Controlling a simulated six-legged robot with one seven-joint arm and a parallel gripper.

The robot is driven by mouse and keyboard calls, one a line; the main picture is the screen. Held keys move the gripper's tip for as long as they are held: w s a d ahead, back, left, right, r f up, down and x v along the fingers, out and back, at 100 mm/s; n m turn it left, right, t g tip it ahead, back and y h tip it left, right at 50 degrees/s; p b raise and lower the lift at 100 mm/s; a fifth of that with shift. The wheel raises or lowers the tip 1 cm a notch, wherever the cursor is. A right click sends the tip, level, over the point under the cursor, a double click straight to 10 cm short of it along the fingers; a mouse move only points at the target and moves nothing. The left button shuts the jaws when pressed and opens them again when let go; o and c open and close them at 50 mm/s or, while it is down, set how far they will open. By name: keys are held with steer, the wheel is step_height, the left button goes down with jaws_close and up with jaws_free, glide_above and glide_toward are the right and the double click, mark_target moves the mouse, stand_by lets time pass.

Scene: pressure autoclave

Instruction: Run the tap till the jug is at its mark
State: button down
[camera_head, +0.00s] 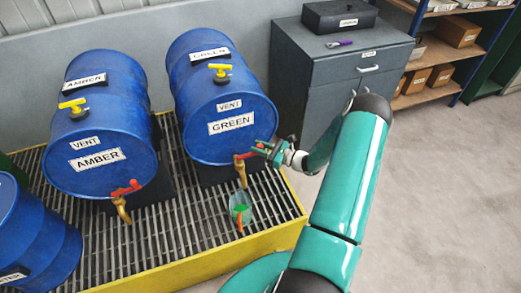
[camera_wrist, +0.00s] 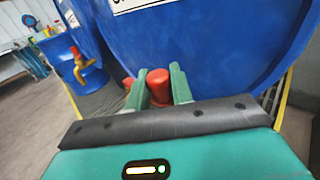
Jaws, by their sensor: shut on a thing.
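The GREEN drum (camera_head: 215,100) is a blue barrel lying on its side. Its brass tap (camera_head: 241,170) with a red handle sits low on its front face. A small clear jug (camera_head: 247,212) stands under the spout and shows green inside; its mark and exact level are too small to read. My gripper (camera_head: 262,148) is at this tap, shut on the red tap handle (camera_wrist: 158,82), which shows between the green fingers in the wrist view. A yellow vent valve (camera_head: 220,70) sits on top of the drum.
The AMBER drum (camera_head: 95,120) lies to the left with its own red-handled tap (camera_head: 125,190). Another blue drum (camera_head: 30,240) is at the lower left. All are on a yellow-edged grating (camera_head: 170,240). A grey cabinet (camera_head: 325,85) stands behind; floor at right is clear.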

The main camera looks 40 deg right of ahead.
steer(key=shift+w+d, duration=0.1)
steer(key=shift+w, duration=0.05)
steer(key=c, duration=1.3)
jaws_free()
steer(key=shift+o, duration=0.2)
steer(key=v, duration=1.4)
steer(key=shift+w, duration=0.15)
